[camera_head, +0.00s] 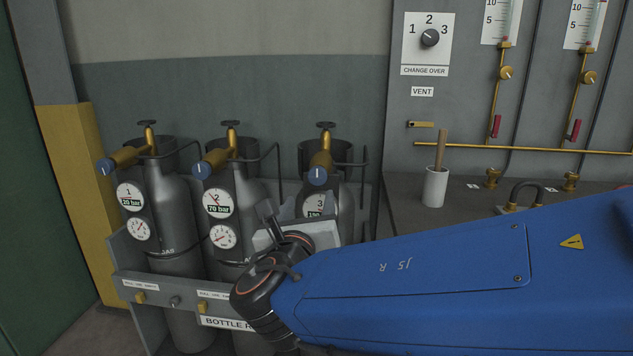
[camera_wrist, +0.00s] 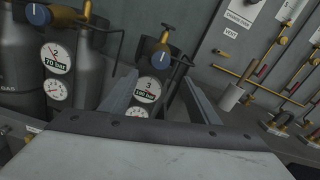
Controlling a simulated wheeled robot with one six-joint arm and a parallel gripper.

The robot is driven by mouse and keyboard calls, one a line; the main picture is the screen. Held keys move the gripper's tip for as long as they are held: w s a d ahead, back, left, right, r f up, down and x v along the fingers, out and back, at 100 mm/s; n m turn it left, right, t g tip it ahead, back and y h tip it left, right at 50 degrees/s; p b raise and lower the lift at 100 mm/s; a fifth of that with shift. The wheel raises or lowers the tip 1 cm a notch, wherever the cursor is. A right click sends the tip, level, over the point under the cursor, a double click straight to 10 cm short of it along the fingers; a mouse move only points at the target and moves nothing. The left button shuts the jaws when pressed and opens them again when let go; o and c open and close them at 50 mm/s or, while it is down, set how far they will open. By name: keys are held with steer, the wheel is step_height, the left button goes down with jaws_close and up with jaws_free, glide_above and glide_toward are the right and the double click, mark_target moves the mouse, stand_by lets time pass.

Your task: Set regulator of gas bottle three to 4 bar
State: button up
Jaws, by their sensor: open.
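Gas bottle three (camera_head: 345,200) stands at the right end of the rack, partly hidden behind my arm and gripper in the head view. Its blue regulator knob (camera_head: 318,176) faces forward with a white mark, on a brass body below the valve handwheel. The wrist view also shows this knob (camera_wrist: 161,60), above a round gauge marked 3 with a green pressure label (camera_wrist: 149,90) and a lower dial (camera_wrist: 143,111). The lower dial's reading is too small to tell. My gripper (camera_wrist: 158,88) is open and empty, its fingers pointing toward bottle three, with the knob beyond the fingertips.
Bottle one (camera_head: 170,210) and bottle two (camera_head: 246,190) stand to the left in the same rack (camera_head: 120,262). Thin bent pipes rise beside the bottles. A white cup with a wooden handle (camera_head: 435,186) stands on the bench at right, below the change-over panel (camera_head: 426,45).

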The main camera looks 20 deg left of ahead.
mark_target(317, 179)
steer(key=x, duration=1.2)
steer(key=shift+w, duration=0.2)
steer(key=c, duration=1)
